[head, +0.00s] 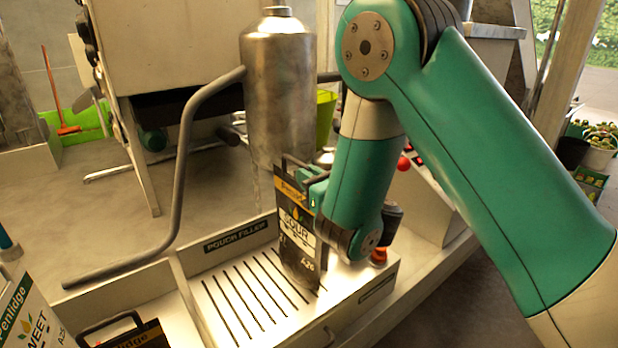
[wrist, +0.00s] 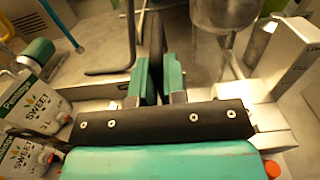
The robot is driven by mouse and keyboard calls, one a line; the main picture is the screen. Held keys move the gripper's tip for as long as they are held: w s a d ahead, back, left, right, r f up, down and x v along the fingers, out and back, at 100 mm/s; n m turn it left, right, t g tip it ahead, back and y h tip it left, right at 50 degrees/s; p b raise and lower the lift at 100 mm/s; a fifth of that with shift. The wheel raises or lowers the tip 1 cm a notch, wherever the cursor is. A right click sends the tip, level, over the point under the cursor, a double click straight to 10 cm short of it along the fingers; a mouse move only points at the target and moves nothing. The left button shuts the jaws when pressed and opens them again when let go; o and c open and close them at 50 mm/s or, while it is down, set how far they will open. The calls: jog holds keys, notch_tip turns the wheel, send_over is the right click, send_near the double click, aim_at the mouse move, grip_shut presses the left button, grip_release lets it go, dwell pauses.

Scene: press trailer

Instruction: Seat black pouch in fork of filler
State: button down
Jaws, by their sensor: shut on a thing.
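The black pouch (head: 296,240), labelled "SOUR", hangs upright over the slotted tray of the pouch filler (head: 235,237). Its black handle loop is at its top. My gripper (head: 312,188) is shut on its upper part. In the wrist view the green fingers of my gripper (wrist: 158,82) have the dark pouch (wrist: 154,40) edge-on between them. The filler's steel cylinder (head: 278,85) stands behind and above the pouch. The fork cannot be made out clearly; the pouch and my gripper cover the area under the cylinder. Whether the pouch bottom touches the tray cannot be told.
A grey bent lever (head: 183,160) reaches left from the cylinder. A white "SWEET" pouch (head: 32,318) and another black pouch (head: 135,336) stand at the lower left. The tray's left part is clear.

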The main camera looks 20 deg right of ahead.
jog(key=shift+f, duration=0.3)
jog(key=c, duration=1.1)
grip_release()
